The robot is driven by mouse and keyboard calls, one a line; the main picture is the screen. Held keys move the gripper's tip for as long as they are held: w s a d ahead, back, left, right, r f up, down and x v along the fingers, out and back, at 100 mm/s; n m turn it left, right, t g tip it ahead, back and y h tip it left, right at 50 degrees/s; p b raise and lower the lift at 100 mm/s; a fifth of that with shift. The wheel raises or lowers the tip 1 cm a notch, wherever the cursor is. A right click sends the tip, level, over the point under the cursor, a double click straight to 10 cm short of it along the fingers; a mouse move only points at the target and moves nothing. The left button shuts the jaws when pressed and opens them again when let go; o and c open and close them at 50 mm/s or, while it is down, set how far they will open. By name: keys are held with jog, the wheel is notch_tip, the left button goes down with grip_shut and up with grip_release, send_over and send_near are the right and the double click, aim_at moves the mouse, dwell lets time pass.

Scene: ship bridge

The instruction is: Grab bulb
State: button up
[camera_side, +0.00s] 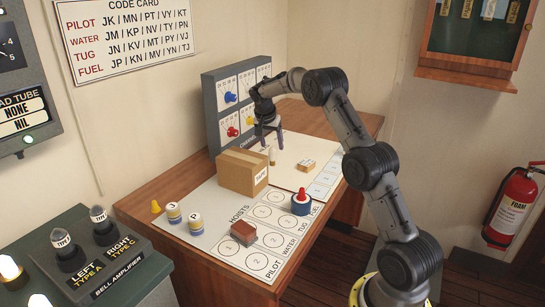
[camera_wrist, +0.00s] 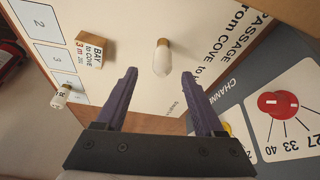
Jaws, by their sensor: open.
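A small white bulb (camera_wrist: 162,62) with a brass base stands out in the wrist view on the white passage sheet, just beyond and between my fingertips. In the side view a small upright pale piece (camera_side: 271,156) on the sheet below my gripper appears to be this bulb. My gripper (camera_side: 269,143) points down above the sheet near the panel. In the wrist view my gripper (camera_wrist: 158,74) has its purple fingers spread, with nothing held between them. A second white piece (camera_wrist: 60,96) with a brass-coloured end and a letter lies at the left of the wrist view.
A wooden block (camera_side: 306,165) lies right of the bulb. A cardboard box (camera_side: 243,172) stands in front of it. The grey channel panel (camera_side: 212,115) rises behind. A blue-and-red piece (camera_side: 301,204), a dark red block (camera_side: 243,232) and lettered cylinders (camera_side: 195,223) occupy the near table.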

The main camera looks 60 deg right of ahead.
aim_at(272, 149)
jog(key=shift+a+x, duration=0.15)
jog(key=shift+x, duration=1.45)
jog(key=shift+a+x, duration=0.15)
jog(key=shift+x, duration=1.45)
jog(key=shift+w, duration=0.15)
grip_shut()
